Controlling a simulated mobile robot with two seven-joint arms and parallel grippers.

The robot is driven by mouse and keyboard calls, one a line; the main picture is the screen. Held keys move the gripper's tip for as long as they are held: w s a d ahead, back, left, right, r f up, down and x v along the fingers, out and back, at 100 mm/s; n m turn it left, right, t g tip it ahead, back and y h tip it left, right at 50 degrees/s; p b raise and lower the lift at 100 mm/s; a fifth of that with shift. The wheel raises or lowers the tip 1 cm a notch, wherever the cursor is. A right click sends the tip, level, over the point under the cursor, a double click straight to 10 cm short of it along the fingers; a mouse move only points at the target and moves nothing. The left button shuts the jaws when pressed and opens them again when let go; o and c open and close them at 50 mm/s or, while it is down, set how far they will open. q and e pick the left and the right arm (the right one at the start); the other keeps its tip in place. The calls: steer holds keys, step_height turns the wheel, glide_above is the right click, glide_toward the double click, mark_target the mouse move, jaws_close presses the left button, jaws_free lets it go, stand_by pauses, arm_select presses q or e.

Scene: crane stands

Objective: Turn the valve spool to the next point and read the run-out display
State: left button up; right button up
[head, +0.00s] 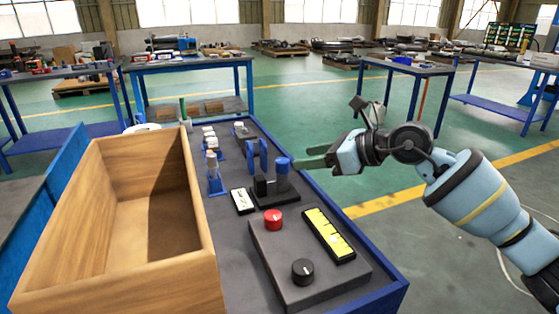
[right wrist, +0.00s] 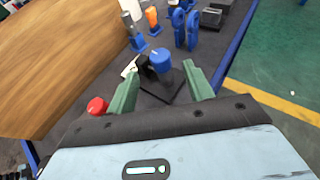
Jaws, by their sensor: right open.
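A blue round piece (head: 283,164), which looks like the valve spool, sits upright on a black stand (head: 276,191) on the bench. A small white plate with dark marks (head: 242,201) lies left of the stand. A yellow-green display panel (head: 329,235) is set on a grey box; I cannot read either one. My right gripper (head: 312,157) is just right of the blue piece, with green fingers. In the right wrist view its fingers (right wrist: 160,86) are apart and empty, and the blue piece (right wrist: 161,60) lies beyond their tips. My left gripper is not in view.
A large open wooden box (head: 125,250) stands on the left. The grey box (head: 285,275) carries a red button (head: 273,219) and a black knob (head: 302,271). Blue clamp-like stands (head: 257,156) are behind the black stand. The bench has a raised blue edge (head: 345,222).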

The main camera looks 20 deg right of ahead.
mark_target(284, 161)
steer(key=b+x, duration=0.1)
steer(key=x, duration=0.6)
steer(key=shift+w+a+f, duration=0.15)
steer(key=shift+w+f, duration=0.05)
steer(key=shift+f, duration=0.05)
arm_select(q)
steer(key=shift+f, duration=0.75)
arm_select(e)
steer(key=c, duration=1)
steer(key=m+t+h+p, duration=0.1)
steer(key=p, duration=0.4)
steer(key=m+t+h+p, duration=0.1)
steer(key=m+h+p, duration=0.1)
steer(key=p, duration=0.3)
steer(key=shift+a+r, duration=0.1)
steer(key=shift+r, duration=0.2)
steer(key=shift+m+h+p, duration=0.3)
steer(key=shift+p, duration=0.25)
steer(key=shift+h+p, duration=0.3)
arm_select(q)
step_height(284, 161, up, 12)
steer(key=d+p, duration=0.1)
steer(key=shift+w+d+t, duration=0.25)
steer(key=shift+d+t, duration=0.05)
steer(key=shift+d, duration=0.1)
arm_select(e)
steer(key=shift+f+m+t+h, duration=0.2)
steer(key=shift+m+t+h, duration=0.25)
steer(key=shift+m, duration=0.25)
